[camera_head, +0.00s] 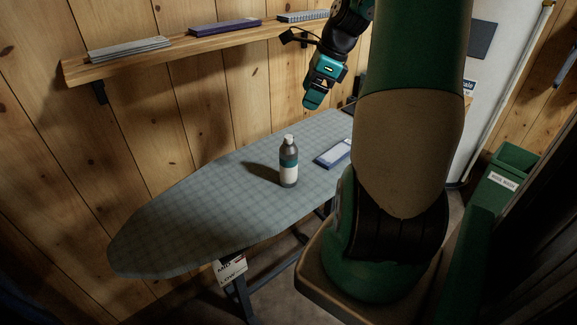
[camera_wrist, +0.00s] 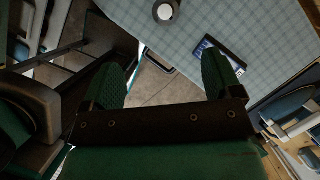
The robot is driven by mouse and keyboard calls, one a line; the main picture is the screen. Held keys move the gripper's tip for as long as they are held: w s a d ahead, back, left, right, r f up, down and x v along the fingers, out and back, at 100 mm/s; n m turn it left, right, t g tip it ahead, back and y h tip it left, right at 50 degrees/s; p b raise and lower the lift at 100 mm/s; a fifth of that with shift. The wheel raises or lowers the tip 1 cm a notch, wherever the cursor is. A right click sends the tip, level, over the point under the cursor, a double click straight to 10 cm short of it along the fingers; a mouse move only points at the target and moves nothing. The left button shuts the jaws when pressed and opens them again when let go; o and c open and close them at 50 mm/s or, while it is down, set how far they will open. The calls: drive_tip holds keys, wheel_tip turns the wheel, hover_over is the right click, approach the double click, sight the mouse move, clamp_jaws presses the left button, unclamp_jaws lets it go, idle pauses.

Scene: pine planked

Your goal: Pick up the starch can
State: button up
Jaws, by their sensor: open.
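The starch can (camera_head: 289,165) stands upright on the checked ironing board (camera_head: 200,205), a dark can with a white and teal label and a pale cap. From above, it shows in the wrist view (camera_wrist: 164,12) at the top edge, partly cut off. My gripper (camera_head: 312,101) is in the air above the far side of the board, apart from the can. In the wrist view its two green fingers (camera_wrist: 167,84) are spread, with nothing between them but floor below.
A flat blue and white item (camera_head: 333,153) lies on the board to the right of the can. A wooden shelf (camera_head: 175,47) with several flat boxes runs along the plank wall. A green bin (camera_head: 513,160) stands at the right. The board's left end is clear.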

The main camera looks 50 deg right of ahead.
sight(290, 136)
drive_tip(key=x, duration=0.7)
drive_tip(key=p+x, duration=0.1)
drive_tip(key=x, duration=0.3)
drive_tip(key=shift+d+f, duration=0.2)
drive_tip(key=shift+f, duration=0.2)
drive_tip(key=shift+d+p+x, duration=0.15)
drive_tip(key=shift+p+x, duration=0.3)
drive_tip(key=shift+x, duration=0.9)
drive_tip(key=shift+d+p+x, duration=0.15)
drive_tip(key=shift+p+x, duration=0.3)
drive_tip(key=shift+x, duration=0.95)
drive_tip(key=shift+w, duration=0.15)
drive_tip(key=shift+c, duration=0.3)
drive_tip(key=c, duration=1.5)
